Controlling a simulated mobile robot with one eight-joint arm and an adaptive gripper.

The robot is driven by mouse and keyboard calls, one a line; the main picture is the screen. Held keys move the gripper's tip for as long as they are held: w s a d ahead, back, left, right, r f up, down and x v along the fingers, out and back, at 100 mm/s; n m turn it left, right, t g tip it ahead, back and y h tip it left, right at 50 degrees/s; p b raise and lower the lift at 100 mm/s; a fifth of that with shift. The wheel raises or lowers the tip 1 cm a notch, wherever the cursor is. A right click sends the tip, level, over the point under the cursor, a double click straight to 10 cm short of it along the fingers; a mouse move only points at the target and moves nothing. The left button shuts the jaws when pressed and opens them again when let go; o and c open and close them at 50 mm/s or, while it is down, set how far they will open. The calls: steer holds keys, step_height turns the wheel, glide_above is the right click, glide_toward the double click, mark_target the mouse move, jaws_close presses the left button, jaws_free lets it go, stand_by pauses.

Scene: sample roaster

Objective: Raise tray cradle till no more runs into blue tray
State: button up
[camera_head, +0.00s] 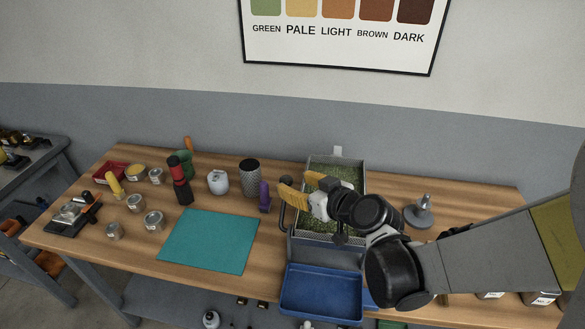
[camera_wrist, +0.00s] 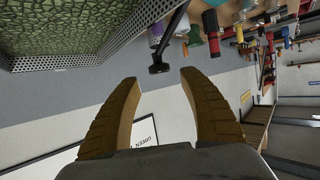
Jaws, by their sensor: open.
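The tray cradle (camera_head: 363,172) is a grey, perforated-rim tray full of green beans at the back of the bench. It also fills the upper left of the wrist view (camera_wrist: 60,62). A dark handle (camera_head: 284,214) stands at its left side; a dark handle end (camera_wrist: 160,68) shows just beyond the fingertips in the wrist view. My gripper (camera_head: 292,182) has its yellow fingers apart and empty over the cradle's left part; they also show in the wrist view (camera_wrist: 158,78). The blue tray (camera_head: 322,295) is below the cradle's front and looks empty. My arm hides the cradle's right front.
A teal mat (camera_head: 208,240) lies left of the cradle. A purple item (camera_head: 264,197), a dark mesh cup (camera_head: 250,178) and a white jug (camera_head: 218,182) stand near it. A grey weight-like object (camera_head: 421,211) is at right.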

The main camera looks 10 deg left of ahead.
mark_target(286, 179)
steer(key=b+x, duration=0.1)
steer(key=x, duration=0.4)
steer(key=shift+c, duration=0.3)
jaws_close()
